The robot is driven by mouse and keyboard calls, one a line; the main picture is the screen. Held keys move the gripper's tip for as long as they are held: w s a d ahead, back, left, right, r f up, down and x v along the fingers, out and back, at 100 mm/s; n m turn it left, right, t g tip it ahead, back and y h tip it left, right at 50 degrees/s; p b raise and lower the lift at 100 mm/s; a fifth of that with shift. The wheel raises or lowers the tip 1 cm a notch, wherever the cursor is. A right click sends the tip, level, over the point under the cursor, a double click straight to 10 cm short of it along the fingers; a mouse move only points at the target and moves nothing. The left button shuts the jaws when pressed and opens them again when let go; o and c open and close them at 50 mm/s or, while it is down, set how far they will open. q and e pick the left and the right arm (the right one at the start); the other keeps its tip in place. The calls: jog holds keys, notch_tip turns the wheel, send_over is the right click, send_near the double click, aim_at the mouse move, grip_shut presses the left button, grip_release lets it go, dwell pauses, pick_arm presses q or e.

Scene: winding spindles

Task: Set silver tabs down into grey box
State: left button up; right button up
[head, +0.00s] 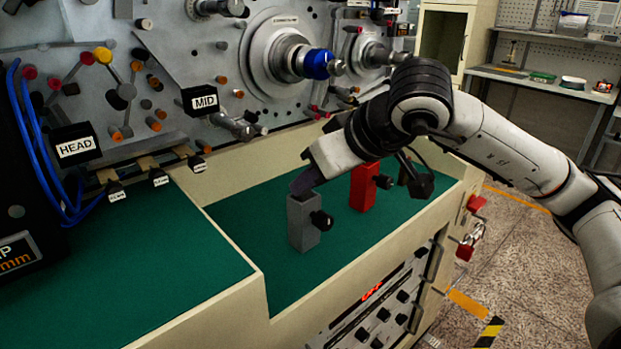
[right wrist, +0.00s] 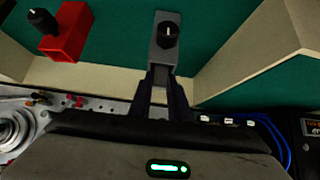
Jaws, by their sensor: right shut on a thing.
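The grey box (head: 303,228) stands upright on the green bench top, with a black knob on its side. It also shows in the right wrist view (right wrist: 158,58), at the tips of my fingers. My right gripper (head: 304,184) points down right over the top of the grey box. It is shut on what I take to be the silver tabs; a small pale patch (right wrist: 159,94) shows between the dark fingers, but its shape is mostly hidden. I cannot tell whether the held thing touches the box. My left gripper is not in view.
A red box (head: 363,188) with a black knob stands behind and right of the grey box, close to my right arm. The machine panel (head: 190,60) with spindles rises behind. A raised bench ledge (head: 235,275) lies left. Green surface between is clear.

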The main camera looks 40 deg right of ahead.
jog(key=shift+f, duration=0.15)
jog(key=o, duration=0.9)
jog(key=v, duration=1)
jog(key=shift+s, duration=0.2)
